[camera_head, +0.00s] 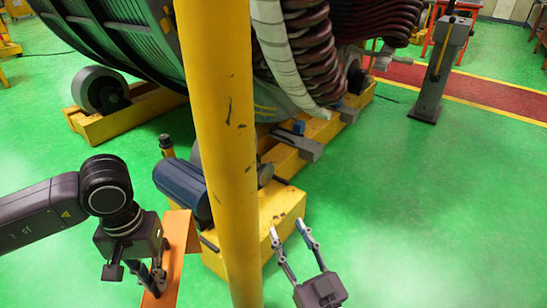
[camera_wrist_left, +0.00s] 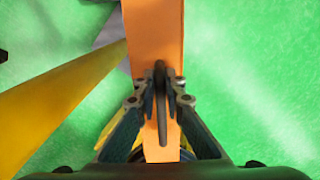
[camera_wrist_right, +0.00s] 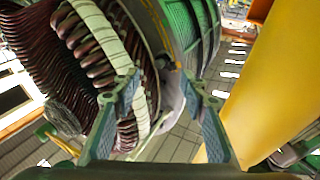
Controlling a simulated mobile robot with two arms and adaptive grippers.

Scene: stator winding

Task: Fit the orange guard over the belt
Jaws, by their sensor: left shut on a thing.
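The orange guard (camera_head: 180,245) is a long flat-faced piece beside the yellow base, left of the yellow post. My left gripper (camera_head: 152,279) is at its near end. In the left wrist view, the gripper (camera_wrist_left: 162,90) is shut on a dark handle on the orange guard (camera_wrist_left: 153,30), which extends away from the fingers. My right gripper (camera_head: 303,238) is open and empty, right of the post. In the right wrist view its fingers (camera_wrist_right: 160,88) stand apart, facing the stator windings. I cannot make out the belt; the post hides part of the drive area.
A yellow post (camera_head: 215,120) stands between my grippers, close in front of the machine. A blue motor (camera_head: 183,188) sits by the yellow base (camera_head: 284,207), just beyond the guard. The large stator (camera_head: 130,35) fills the back.

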